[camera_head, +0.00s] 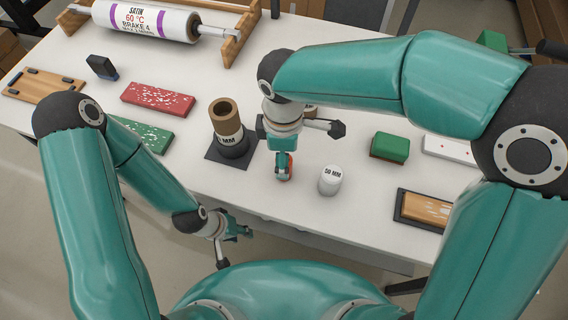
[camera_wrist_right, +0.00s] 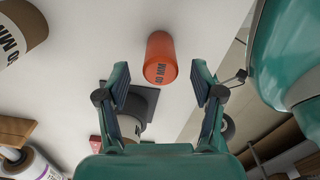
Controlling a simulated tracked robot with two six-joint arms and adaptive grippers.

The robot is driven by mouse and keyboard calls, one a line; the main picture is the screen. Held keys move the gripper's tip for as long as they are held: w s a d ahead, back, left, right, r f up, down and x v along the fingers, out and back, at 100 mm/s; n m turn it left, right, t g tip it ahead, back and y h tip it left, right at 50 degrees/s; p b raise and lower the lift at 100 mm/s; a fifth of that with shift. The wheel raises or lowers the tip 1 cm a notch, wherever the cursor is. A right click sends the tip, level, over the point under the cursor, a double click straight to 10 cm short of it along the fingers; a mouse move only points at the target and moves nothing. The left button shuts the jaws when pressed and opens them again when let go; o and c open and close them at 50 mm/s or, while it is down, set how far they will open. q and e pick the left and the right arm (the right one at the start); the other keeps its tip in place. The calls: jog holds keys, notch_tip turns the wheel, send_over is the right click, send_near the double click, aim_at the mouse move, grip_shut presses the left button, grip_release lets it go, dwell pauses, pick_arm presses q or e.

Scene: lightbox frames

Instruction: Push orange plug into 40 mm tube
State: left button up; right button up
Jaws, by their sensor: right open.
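The orange plug (camera_wrist_right: 160,58), marked 40 MM, lies ahead of my open right gripper (camera_wrist_right: 160,80), between the lines of its two fingers and touching neither. In the head view only an orange sliver shows at my right gripper (camera_head: 283,170), which hides the rest. A brown tube (camera_head: 228,118) stands upright in a black base (camera_head: 218,152), its open end up; its label reads only MM. A second brown tube (camera_head: 309,111) is mostly hidden behind my right wrist. A brown tube (camera_wrist_right: 22,25) with a cut-off label shows in the wrist view. My left gripper (camera_head: 236,232) hangs off the table's front edge.
A white 50 MM plug (camera_head: 330,180) stands right of my right gripper. Red (camera_head: 158,99) and green (camera_head: 142,135) boards lie left. A film roll (camera_head: 145,20) sits on a wooden stand at the back.

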jog(key=shift+f, duration=1.35)
jog(key=c, duration=1.3)
jog(key=shift+o, duration=0.2)
jog(key=shift+r, duration=0.15)
